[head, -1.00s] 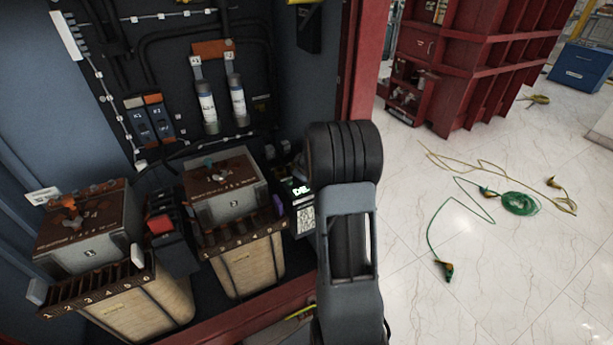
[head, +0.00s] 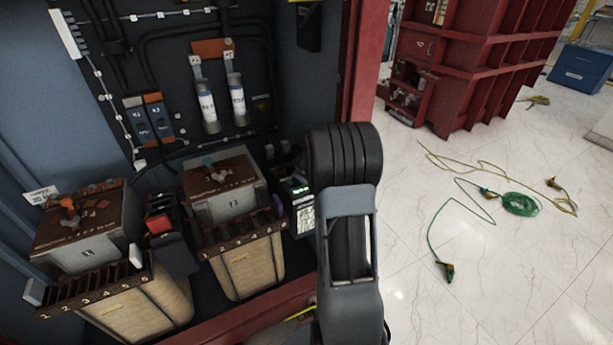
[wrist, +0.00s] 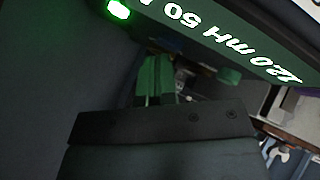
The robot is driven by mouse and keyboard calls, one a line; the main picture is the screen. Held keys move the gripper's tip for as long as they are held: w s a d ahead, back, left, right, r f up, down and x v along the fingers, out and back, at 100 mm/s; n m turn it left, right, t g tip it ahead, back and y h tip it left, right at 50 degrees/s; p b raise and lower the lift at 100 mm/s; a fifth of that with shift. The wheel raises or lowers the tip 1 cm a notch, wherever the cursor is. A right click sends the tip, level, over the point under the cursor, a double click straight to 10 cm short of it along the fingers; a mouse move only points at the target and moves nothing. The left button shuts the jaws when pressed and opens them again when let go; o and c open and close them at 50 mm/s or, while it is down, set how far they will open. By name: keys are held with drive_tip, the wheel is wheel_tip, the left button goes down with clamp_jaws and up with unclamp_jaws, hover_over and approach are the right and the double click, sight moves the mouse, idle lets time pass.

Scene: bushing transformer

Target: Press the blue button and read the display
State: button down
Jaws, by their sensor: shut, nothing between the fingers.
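The display (head: 299,190) is a small lit panel above a pale keypad (head: 306,217), just left of my arm; its green text is too small to read there. I cannot make out the blue button in either view.
Two transformers with bushing tops, left (head: 82,228) and right (head: 222,190), stand in the cabinet beside a red switch (head: 159,225). Breakers (head: 145,120) are on the back wall. A red cabinet frame (head: 362,60) is close to my arm. Cables (head: 520,203) lie on the open floor.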

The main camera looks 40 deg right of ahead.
drive_tip(key=shift+r, duration=0.15)
drive_tip(key=shift+r+p, duration=0.75)
drive_tip(key=shift+p, duration=0.2)
wheel_tip(320, 180, up, 5)
drive_tip(key=p, duration=0.5)
idle(0.7)
